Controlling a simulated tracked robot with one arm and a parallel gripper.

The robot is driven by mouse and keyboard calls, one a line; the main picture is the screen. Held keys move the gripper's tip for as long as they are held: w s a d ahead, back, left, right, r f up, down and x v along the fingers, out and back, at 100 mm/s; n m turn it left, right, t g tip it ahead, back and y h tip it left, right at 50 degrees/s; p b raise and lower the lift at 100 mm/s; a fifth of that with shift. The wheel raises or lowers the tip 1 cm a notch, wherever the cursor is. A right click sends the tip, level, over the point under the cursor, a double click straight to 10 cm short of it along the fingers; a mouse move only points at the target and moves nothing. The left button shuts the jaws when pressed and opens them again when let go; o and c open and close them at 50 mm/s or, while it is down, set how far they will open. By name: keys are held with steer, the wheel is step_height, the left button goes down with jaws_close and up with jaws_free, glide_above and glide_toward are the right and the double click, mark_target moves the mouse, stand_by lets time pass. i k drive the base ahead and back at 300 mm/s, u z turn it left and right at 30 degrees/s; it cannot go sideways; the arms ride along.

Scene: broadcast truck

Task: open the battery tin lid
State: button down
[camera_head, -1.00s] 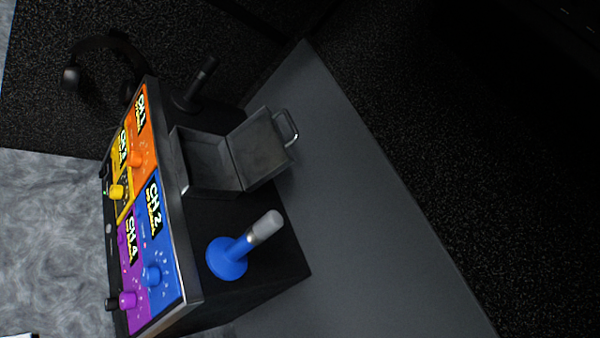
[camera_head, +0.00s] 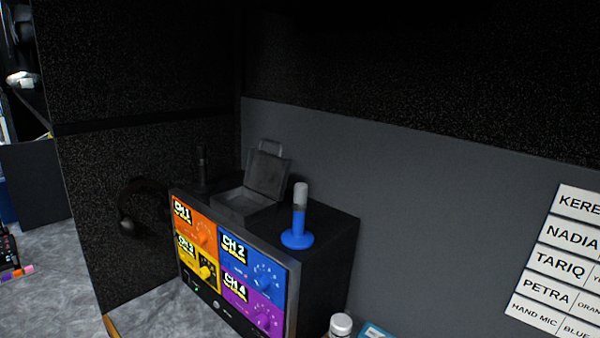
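The battery tin (camera_head: 240,203) is a dark grey box on top of the black mixer unit (camera_head: 330,232). Its lid (camera_head: 267,174) stands up at the back, tilted open, with a loop handle at the top edge. The inside of the tin looks dark and I see nothing in it. My gripper does not show in the view, so its fingers and hold cannot be seen.
A blue microphone with a grey top (camera_head: 300,218) stands right of the tin. A black microphone (camera_head: 202,166) stands left of it. Headphones (camera_head: 140,205) hang on the left wall. A name chart (camera_head: 560,260) is on the right wall. A bottle (camera_head: 341,325) is at the bottom.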

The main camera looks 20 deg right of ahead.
mark_target(268, 174)
steer(key=k, duration=1)
steer(key=u, duration=0.5)
steer(key=i, duration=1.05)
steer(key=u, duration=0.4)
steer(key=i, duration=1.25)
steer(key=z, duration=0.85)
steer(key=i, duration=0.45)
steer(key=z, duration=0.3)
